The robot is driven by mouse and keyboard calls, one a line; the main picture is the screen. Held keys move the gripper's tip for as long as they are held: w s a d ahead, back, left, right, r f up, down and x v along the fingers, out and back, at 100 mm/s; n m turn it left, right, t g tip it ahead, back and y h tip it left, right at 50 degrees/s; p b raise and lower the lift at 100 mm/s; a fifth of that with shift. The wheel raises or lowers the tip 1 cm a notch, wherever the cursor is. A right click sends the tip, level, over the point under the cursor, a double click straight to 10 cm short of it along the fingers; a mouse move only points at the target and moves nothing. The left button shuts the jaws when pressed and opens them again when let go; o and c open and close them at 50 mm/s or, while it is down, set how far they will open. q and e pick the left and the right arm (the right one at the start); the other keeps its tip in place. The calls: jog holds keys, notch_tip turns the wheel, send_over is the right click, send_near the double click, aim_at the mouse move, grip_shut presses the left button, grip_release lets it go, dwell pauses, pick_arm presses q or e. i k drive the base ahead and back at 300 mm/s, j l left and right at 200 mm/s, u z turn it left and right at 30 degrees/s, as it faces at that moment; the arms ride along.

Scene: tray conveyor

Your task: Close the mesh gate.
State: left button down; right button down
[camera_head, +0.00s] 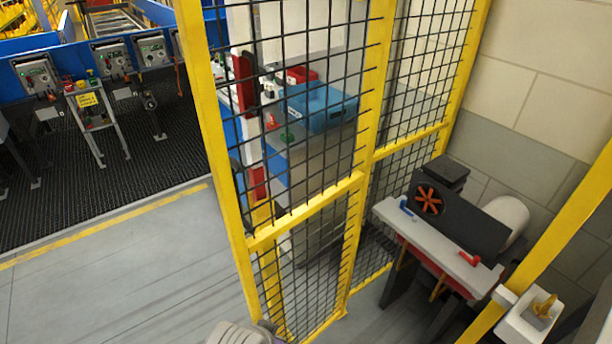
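A mesh gate panel (305,210) with a yellow frame and black wire mesh stands upright in the middle of the head view. It joins a second yellow mesh panel (410,140) at an angle. I cannot tell for sure which of the two swings. A separate yellow post (570,235) leans through the picture at the right, with a white box (530,318) holding a yellow piece low on it. A wide gap without mesh lies between the panels and this post. A grey part at the bottom edge may be mine. Neither gripper's fingers show.
A machine bench (440,245) with a dark fan unit and red and blue items stands in the gap. A blue bin (318,103) shows behind the mesh. Grey floor (120,275) is clear at lower left. Control boxes (112,56) line the conveyor.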

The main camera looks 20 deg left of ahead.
aim_at(291, 29)
jog(key=k+j+z, duration=0.1)
jog(key=j, duration=0.2)
jog(key=k+j+z, duration=0.25)
jog(key=j, duration=0.3)
jog(key=j+z, duration=0.3)
jog(key=j, duration=0.2)
jog(key=j+z, duration=0.25)
jog(key=j, duration=0.25)
jog(key=i+j+z, duration=0.1)
jog(key=j+z, duration=0.15)
jog(key=j, duration=0.25)
jog(key=i+j+z, duration=0.1)
jog(key=j+z, duration=0.15)
jog(key=j, duration=0.25)
jog(key=i+j+z, duration=0.1)
jog(key=j, duration=0.2)
jog(key=i+j+z, duration=0.15)
jog(key=j, duration=0.2)
jog(key=k+j, duration=0.2)
jog(key=k+j+z, duration=0.15)
jog(key=k, duration=0.3)
